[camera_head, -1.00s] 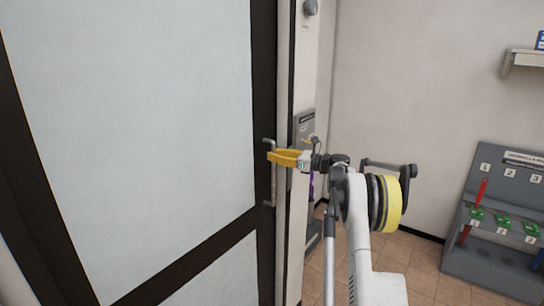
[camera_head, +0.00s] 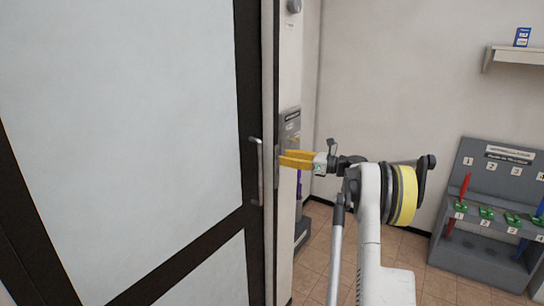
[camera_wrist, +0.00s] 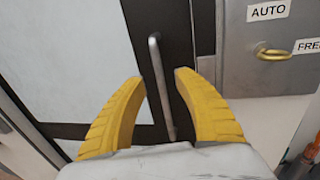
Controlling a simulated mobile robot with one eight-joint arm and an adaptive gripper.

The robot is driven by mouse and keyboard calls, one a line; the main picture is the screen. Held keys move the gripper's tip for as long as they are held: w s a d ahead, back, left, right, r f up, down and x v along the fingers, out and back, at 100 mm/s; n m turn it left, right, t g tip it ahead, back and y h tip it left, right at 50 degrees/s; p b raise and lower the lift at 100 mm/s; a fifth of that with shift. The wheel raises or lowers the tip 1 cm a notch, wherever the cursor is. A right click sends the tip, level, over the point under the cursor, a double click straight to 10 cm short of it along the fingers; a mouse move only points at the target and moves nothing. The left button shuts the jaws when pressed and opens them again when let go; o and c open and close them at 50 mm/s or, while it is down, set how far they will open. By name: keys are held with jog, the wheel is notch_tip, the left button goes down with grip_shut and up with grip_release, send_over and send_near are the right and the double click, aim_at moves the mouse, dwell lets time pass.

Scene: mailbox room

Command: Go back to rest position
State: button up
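My gripper (camera_head: 284,158) has yellow fingers and points left toward the door frame in the head view. In the wrist view its two fingers (camera_wrist: 158,78) are spread apart with nothing between them. The grey bar handle (camera_head: 259,170) on the glazed door (camera_head: 130,120) is just left of the fingertips and apart from them. The handle also shows in the wrist view (camera_wrist: 160,85), beyond the gap between the fingers.
A grey plate with a brass key (camera_wrist: 275,52) and an AUTO label is right of the handle. A grey rack (camera_head: 490,205) with numbered slots and red, green and blue items stands at the right. A shelf (camera_head: 520,55) hangs above it. Tiled floor lies between.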

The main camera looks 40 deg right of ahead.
jog(key=shift+v, duration=0.95)
jog(key=w+a+r+n+g, duration=0.1)
jog(key=a+n+g, duration=0.15)
jog(key=a, duration=0.65)
jog(key=w+a+r+n+g, duration=0.15)
jog(key=a+n, duration=0.25)
jog(key=a, duration=0.6)
jog(key=s+a+n+g+h+b, duration=0.1)
jog(key=s+a+n+g, duration=0.2)
jog(key=a, duration=0.4)
jog(key=s+a+n+h, duration=0.2)
jog(key=s+a+n, duration=0.25)
jog(key=a, duration=0.35)
jog(key=s+a+f+n+g+h, duration=0.1)
jog(key=s+a+f+n, duration=0.1)
jog(key=s+a+n, duration=0.3)
jog(key=s+a+f+n+g+h, duration=0.15)
jog(key=s+a, duration=0.25)
jog(key=s, duration=0.4)
jog(key=s+a+f+n+h, duration=0.1)
jog(key=s+f+n, duration=0.3)
jog(key=s, duration=0.3)
jog(key=s+a+f+n+h, duration=0.1)
jog(key=s+f+n+h, duration=0.1)
jog(key=s+f+n, duration=0.2)
jog(key=s+n+t+b, duration=0.1)
jog(key=s, duration=0.2)
jog(key=shift+a+n, duration=0.2)
jog(key=shift+n, duration=0.15)
